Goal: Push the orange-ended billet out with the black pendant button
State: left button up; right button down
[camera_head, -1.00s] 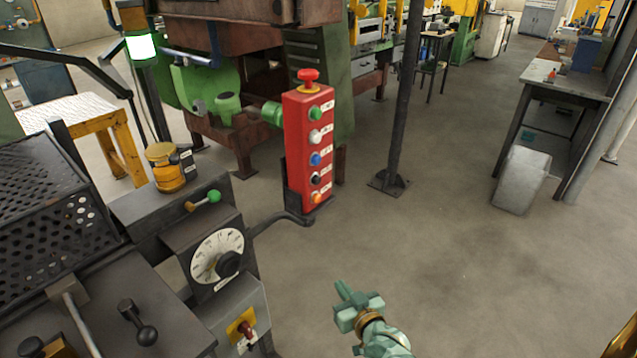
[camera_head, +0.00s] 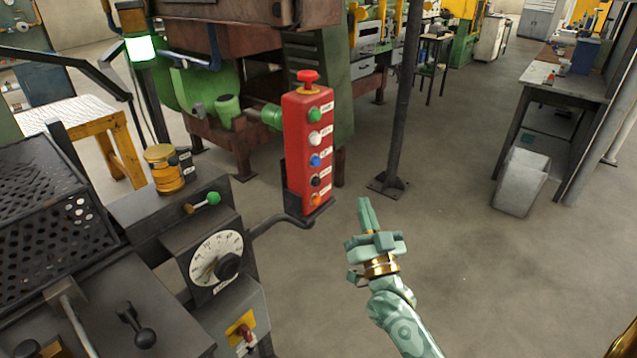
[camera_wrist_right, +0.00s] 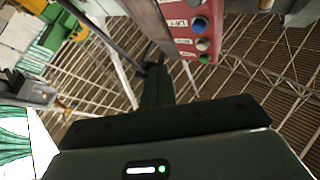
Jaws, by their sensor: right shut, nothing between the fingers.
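The red pendant (camera_head: 308,150) stands upright on a bent arm, with a column of green, white, blue, black and orange buttons and a red mushroom knob on top. The black button (camera_head: 316,181) is second from the bottom. My right gripper (camera_head: 363,204) is shut and empty, to the right of the pendant's lower end and apart from it. In the right wrist view its shut fingers (camera_wrist_right: 157,80) point up below the pendant (camera_wrist_right: 186,30), whose blue, white and green buttons show. My left gripper is out of view. I cannot make out an orange-ended billet.
A dial box (camera_head: 217,258) and a perforated dark guard (camera_head: 50,195) stand at the left. A dark post (camera_head: 400,110) rises behind my gripper. A workbench (camera_head: 565,80) is at the right. The floor between post and bench is open.

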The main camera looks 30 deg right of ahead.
aim_at(316, 182)
jog(key=w+a+b, duration=0.3)
jog(key=w, duration=0.5)
jog(key=shift+a, duration=0.2)
jog(key=shift+w, duration=0.2)
dwell(1.9)
jog(key=shift+w+a, duration=0.15)
jog(key=shift+w, duration=0.1)
